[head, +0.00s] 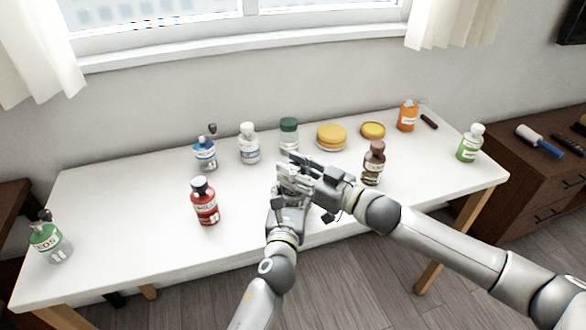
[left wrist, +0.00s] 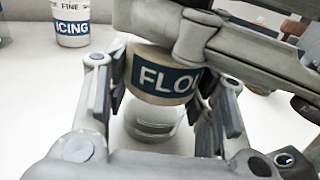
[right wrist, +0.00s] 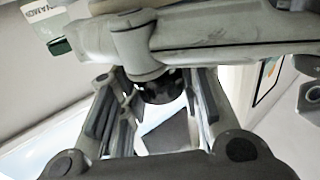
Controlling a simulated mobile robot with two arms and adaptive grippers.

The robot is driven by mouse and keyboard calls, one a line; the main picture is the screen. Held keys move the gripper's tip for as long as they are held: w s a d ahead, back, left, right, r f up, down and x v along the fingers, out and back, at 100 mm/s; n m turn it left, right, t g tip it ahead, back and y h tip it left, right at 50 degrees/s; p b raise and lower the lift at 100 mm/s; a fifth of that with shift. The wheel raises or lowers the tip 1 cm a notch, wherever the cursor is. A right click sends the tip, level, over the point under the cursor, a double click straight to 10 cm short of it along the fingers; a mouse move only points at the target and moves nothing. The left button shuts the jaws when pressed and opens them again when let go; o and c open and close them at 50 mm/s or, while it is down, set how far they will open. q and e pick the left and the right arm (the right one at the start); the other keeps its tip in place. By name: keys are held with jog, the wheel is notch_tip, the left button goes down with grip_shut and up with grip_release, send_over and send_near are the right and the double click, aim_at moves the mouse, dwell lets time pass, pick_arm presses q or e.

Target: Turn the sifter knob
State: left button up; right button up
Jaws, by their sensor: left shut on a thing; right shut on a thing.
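The sifter (left wrist: 160,82), a pale round container with a blue band reading "FLO…", stands between the fingers of my left gripper (left wrist: 165,100) in the left wrist view. My left gripper (head: 287,197) is shut on its body. My right gripper (head: 306,174) crosses just above it, also above the table. In the right wrist view the dark round knob (right wrist: 161,88) sits between my right gripper's fingers (right wrist: 160,110), which are shut on it. In the head view the grippers hide nearly all of the sifter.
On the white table (head: 140,220) stand a red bottle (head: 205,203), a blue-labelled bottle (head: 205,155), an icing shaker (head: 249,145), a green-lidded jar (head: 289,137), yellow-lidded jars (head: 331,138) and a brown bottle (head: 373,166) close to the right gripper. The table's front middle is clear.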

dwell(0.3)
jog(key=o, duration=1.1)
jog(key=shift+c, duration=0.2)
jog(key=v, duration=1.2)
